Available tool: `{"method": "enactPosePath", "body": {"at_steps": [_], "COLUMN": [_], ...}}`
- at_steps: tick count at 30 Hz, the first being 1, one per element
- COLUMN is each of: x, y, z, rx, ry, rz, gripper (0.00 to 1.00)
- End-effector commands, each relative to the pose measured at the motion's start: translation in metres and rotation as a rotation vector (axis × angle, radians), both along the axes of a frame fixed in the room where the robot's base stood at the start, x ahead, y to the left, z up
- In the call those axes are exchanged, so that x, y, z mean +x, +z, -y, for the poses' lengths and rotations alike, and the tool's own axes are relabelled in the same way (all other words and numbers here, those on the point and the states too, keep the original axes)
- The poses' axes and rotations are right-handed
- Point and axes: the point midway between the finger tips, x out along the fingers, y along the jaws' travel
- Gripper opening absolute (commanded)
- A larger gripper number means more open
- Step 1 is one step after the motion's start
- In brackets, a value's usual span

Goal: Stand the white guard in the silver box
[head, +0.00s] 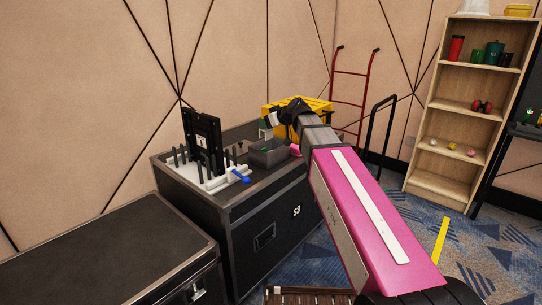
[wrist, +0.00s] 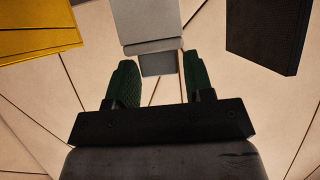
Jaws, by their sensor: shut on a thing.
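My gripper (wrist: 161,76) is shut on the white guard (wrist: 148,24), a pale flat plate whose narrower lower tab sits between the two dark green fingers in the wrist view. In the head view my gripper (head: 270,123) is above the black case, and the white guard (head: 272,118) shows only as a small pale patch beside the dark wrist. The silver box (head: 264,158), a grey open-topped box, stands on the case just below the gripper. The guard appears above the box and apart from it. Its exact tilt is too small to tell.
A white rack (head: 215,181) with a black panel (head: 203,143) and several dark pegs stands left of the box on the black case (head: 258,235). A blue item (head: 240,177) lies at the rack's right end. A yellow crate (head: 320,106) is behind my wrist.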

Motion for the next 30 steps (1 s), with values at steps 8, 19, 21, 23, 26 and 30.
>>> {"method": "enactPosePath", "body": {"at_steps": [8, 19, 21, 23, 26, 30], "x": [0.050, 0.105, 0.108, 0.109, 0.108, 0.108], "y": [-0.029, -0.065, -0.067, -0.069, -0.074, -0.092], "z": [0.014, 0.032, 0.033, 0.034, 0.034, 0.034], "rx": [-0.001, 0.000, 0.000, -0.001, 0.000, 0.001], "ry": [0.003, 0.003, 0.003, 0.003, 0.003, 0.002], "rz": [-0.002, -0.002, -0.001, 0.000, -0.001, -0.002], "gripper": [0.25, 0.25, 0.25, 0.25, 0.25, 0.25]}}
